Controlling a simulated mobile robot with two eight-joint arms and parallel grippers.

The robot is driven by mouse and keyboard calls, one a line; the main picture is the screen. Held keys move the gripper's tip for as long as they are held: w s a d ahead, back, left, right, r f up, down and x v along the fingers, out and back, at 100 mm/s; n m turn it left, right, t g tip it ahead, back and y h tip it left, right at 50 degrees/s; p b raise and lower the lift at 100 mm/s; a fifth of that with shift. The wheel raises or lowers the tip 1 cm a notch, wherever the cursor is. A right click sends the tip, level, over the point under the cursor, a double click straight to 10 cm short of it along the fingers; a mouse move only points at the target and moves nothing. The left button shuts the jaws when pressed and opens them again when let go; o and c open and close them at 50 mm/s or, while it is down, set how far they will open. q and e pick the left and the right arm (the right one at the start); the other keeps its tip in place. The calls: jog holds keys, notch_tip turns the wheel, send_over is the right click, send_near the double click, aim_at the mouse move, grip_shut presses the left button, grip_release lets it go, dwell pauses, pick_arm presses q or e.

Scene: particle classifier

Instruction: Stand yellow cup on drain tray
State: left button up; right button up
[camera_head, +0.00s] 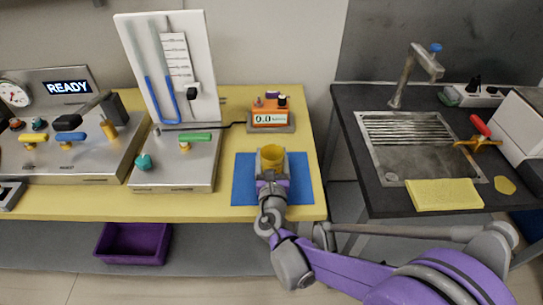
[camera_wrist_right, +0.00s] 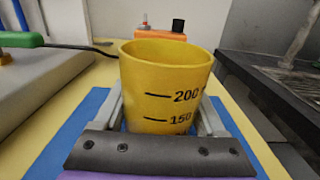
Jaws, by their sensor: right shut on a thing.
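The yellow cup (camera_head: 271,154) stands upright over the blue mat on the yellow table in the head view. In the right wrist view the cup (camera_wrist_right: 168,88) shows black marks reading 200 and 150. My right gripper (camera_head: 271,165) is shut on the cup, with one finger on each side of it. The fingers also show in the right wrist view (camera_wrist_right: 165,110). I cannot tell whether the cup's base touches the mat. The ribbed drain tray (camera_head: 400,131) lies at the back of the sink unit on the dark counter at right. My left gripper is not in view.
The blue mat (camera_head: 243,185) lies under the cup. An orange meter (camera_head: 270,118) stands behind it, and a manometer panel stands to the left. A gap separates the table from the dark counter. A tap (camera_head: 411,75), a yellow cloth (camera_head: 443,194) and a white box (camera_head: 520,130) are around the sink.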

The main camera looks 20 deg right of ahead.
jog(key=shift+f, duration=0.2)
jog(key=o, duration=1.5)
jog(key=shift+r, duration=0.15)
